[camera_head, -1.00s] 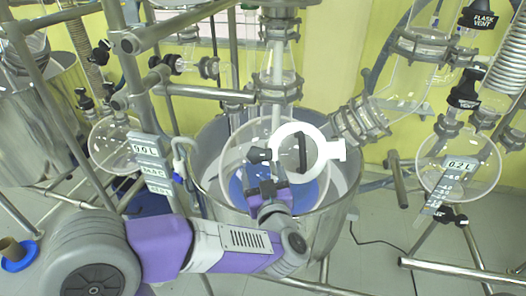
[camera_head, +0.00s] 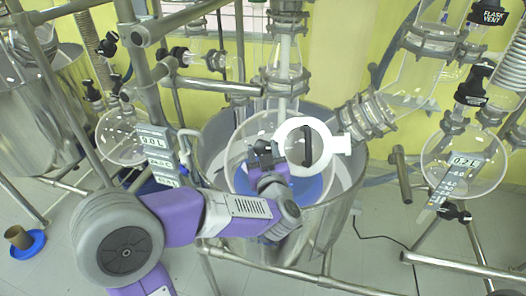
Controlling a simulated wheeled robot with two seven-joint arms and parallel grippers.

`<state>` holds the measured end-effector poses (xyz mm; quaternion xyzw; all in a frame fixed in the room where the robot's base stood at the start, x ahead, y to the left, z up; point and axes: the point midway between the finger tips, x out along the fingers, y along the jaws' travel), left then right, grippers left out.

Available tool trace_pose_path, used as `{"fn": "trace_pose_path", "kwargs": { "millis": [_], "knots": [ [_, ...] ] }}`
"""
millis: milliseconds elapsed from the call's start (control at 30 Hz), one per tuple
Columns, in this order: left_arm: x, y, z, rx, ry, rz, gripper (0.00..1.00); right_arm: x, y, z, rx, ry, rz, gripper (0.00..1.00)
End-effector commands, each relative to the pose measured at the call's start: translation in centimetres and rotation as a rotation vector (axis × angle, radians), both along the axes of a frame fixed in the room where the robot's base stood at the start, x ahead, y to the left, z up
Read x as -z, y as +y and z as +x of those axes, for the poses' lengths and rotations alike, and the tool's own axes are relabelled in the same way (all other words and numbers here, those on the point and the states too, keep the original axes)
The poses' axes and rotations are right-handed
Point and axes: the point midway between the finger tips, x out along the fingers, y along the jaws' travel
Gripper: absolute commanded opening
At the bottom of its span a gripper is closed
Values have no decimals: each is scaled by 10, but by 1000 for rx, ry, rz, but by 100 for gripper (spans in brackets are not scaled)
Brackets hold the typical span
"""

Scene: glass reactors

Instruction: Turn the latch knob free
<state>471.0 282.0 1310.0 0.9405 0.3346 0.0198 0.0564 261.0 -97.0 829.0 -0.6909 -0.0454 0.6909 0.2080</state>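A white ring (camera_head: 324,130) with a short side tab at its right stands in front of the glass reactor vessel. A dark upright bar (camera_head: 307,147) shows inside the ring. My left gripper (camera_head: 265,154) is at the ring's left edge, pointing up and away from me. A small dark knob shows there among the fingertips and partly merges with them. I cannot tell whether the fingers are closed on it or only beside it. My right gripper is not in view.
The vessel sits in a steel bath (camera_head: 341,219) with a broad rim below the ring. A steel rail (camera_head: 213,86) runs at the upper left. A glass flask labelled 0.2 L (camera_head: 463,160) hangs at the right. A blue dish (camera_head: 25,243) holding a brown cup lies on the floor.

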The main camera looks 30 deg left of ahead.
Motion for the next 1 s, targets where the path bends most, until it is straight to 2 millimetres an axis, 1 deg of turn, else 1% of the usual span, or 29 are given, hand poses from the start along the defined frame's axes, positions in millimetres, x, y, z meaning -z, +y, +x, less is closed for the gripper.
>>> {"fn": "trace_pose_path", "kwargs": {
  "millis": [33, 100, 133, 367, 567, 800, 1000],
  "knots": [
    [0, 0, 0, 0, 0, 0, 34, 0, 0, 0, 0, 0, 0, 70],
    [0, 0, 0, 0, 0, 0, 23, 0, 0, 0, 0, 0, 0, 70],
    [0, 0, 0, 0, 0, 0, 22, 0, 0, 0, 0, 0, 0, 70],
    [0, -1, 0, -14, -11, -15, 22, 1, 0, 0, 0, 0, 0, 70],
    [0, -2, 1, -71, -48, -73, 22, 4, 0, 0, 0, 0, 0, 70],
    [0, -4, 3, -197, -129, -198, 22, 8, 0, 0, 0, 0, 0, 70],
    [-2, -5, 4, -320, -209, -319, 22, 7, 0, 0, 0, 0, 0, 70]
  ]
}}
